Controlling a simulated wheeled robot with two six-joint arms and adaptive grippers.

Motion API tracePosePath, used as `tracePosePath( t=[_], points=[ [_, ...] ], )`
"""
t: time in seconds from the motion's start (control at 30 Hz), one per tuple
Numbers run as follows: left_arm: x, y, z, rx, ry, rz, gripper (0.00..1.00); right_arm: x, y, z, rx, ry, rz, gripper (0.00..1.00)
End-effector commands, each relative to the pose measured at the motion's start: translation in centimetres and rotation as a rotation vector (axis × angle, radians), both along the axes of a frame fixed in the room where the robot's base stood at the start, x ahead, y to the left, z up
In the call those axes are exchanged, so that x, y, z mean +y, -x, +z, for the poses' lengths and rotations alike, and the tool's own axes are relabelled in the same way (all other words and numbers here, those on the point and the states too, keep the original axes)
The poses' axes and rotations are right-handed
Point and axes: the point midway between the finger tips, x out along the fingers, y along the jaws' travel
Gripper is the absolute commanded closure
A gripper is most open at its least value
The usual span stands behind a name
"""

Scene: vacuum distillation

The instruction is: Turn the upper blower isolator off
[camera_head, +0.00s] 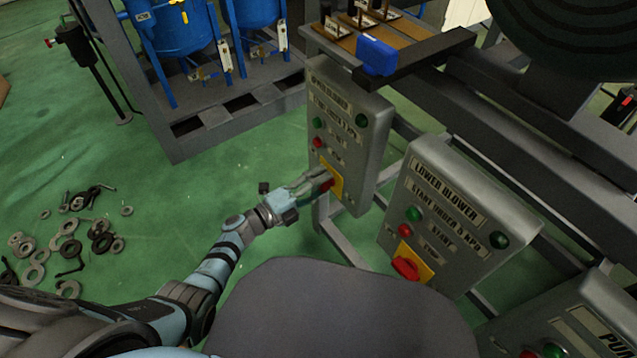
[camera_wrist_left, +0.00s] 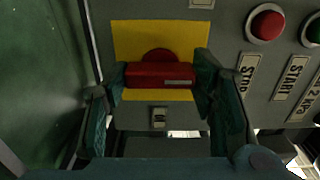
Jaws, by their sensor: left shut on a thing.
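The upper blower panel (camera_head: 348,125) is a grey box with red and green buttons, a yellow plate (camera_head: 331,170) and a red isolator handle (camera_head: 327,186) low on it. My left gripper (camera_head: 318,184) reaches this handle from the left and partly hides it. In the left wrist view, the red handle (camera_wrist_left: 158,75) lies level across the picture in front of the yellow plate (camera_wrist_left: 140,35). The fingers of my left gripper (camera_wrist_left: 160,80) are closed on its two ends. A small label (camera_wrist_left: 159,118) shows below it, too small to read surely. My right gripper is not in view.
The lower blower panel (camera_head: 445,212), with its own red isolator handle (camera_head: 406,268), stands to the right. A third panel (camera_head: 580,325) is at the bottom right. A blue box (camera_head: 376,55) sits above the upper panel. Washers and bolts (camera_head: 68,240) lie on the green floor.

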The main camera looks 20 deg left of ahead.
Motion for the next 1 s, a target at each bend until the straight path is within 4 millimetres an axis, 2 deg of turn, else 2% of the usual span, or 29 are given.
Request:
tracePosePath(
  t=[0.07,0.1,0.2,0.57,0.67,0.9,1.0],
  points=[
    [0.0,0.0,0.0,0.003,0.003,0.001,0.76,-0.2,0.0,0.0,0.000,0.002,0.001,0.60],
    [0.0,0.0,0.0,0.002,0.002,0.001,0.42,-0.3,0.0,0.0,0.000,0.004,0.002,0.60],
    [0.0,0.0,0.0,0.001,0.002,0.000,0.28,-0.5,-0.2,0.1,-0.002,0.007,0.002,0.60],
    [0.4,0.5,-0.1,0.001,-0.001,0.001,0.28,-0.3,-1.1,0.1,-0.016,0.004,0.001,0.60],
    [1.5,1.8,-0.1,0.001,-0.003,0.001,0.28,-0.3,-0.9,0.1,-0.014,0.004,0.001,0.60],
    [5.7,6.9,-0.1,0.004,-0.003,0.000,0.28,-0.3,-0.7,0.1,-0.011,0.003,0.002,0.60],
    [7.0,8.4,-0.1,0.002,-0.002,0.000,0.28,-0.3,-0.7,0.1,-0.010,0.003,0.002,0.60]
  ],
)
